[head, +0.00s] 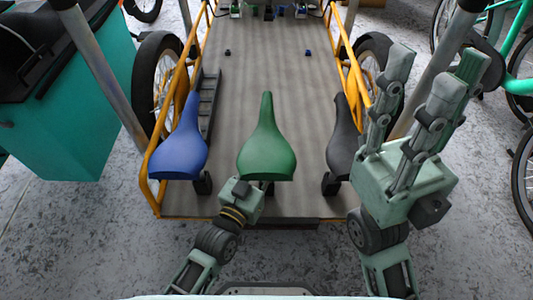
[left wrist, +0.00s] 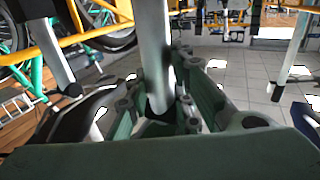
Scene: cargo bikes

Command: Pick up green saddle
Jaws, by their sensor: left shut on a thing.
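The green saddle (head: 266,145) stands in the middle of the row of three saddles, its narrow nose pointing away from me. My left gripper (head: 243,197) reaches in under its wide rear edge, which hides the fingers in the head view. In the left wrist view, my left gripper (left wrist: 163,100) is shut on a pale upright post (left wrist: 155,50), which appears to be the green saddle's post. My right gripper (head: 437,68) is raised at the right, its fingers spread wide and empty.
A blue saddle (head: 180,145) stands to the left and a black saddle (head: 343,140) to the right, partly behind my right gripper. All stand over the cargo bed (head: 268,65) with orange side rails (head: 152,160). A teal box (head: 75,125) is at the left.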

